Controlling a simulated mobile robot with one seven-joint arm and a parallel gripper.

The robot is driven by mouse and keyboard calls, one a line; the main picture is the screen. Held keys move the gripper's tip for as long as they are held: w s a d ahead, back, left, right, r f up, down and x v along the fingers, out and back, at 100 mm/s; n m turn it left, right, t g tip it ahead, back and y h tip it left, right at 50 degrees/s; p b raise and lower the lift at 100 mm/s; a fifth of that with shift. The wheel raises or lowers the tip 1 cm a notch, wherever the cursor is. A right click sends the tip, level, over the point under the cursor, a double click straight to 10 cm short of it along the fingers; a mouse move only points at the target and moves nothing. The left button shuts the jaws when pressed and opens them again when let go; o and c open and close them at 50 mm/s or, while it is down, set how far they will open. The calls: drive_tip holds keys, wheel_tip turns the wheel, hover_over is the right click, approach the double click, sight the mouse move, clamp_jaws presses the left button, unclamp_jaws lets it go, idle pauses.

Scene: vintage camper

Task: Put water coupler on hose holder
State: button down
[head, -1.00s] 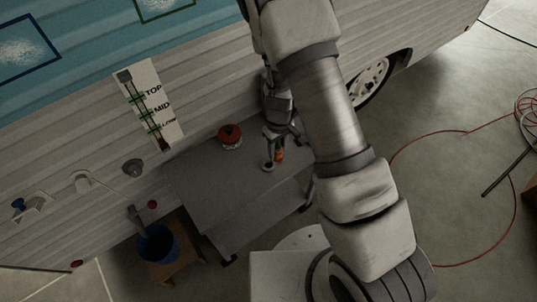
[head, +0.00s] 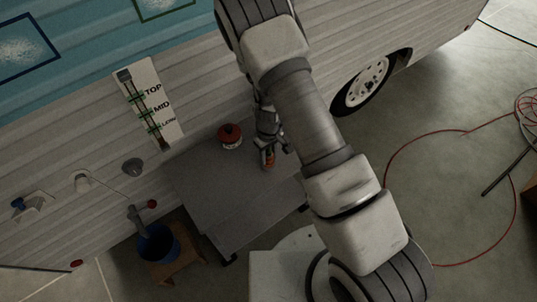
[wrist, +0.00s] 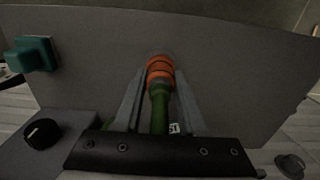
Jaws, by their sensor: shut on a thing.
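The water coupler, an orange-ringed fitting with a green body (wrist: 159,70), lies between my fingers in the wrist view. In the head view its orange part (head: 269,160) shows at the far right of the grey table. My gripper (wrist: 158,105) is shut on it, the fingers on either side of the green part. In the head view my gripper (head: 268,145) points down over the table, partly dark. Whether the coupler touches the table cannot be told. I cannot identify the hose holder with certainty.
A red-topped can (head: 230,136) stands on the grey table (head: 215,185) left of my gripper. A blue bucket (head: 158,243) sits on a wooden stool (head: 181,268) at lower left. The camper wall (head: 200,85) rises behind. The table's left part is clear.

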drive_tip(key=shift+f, duration=0.4)
drive_tip(key=shift+c, duration=2.4)
unclamp_jaws()
drive_tip(key=shift+r, duration=0.15)
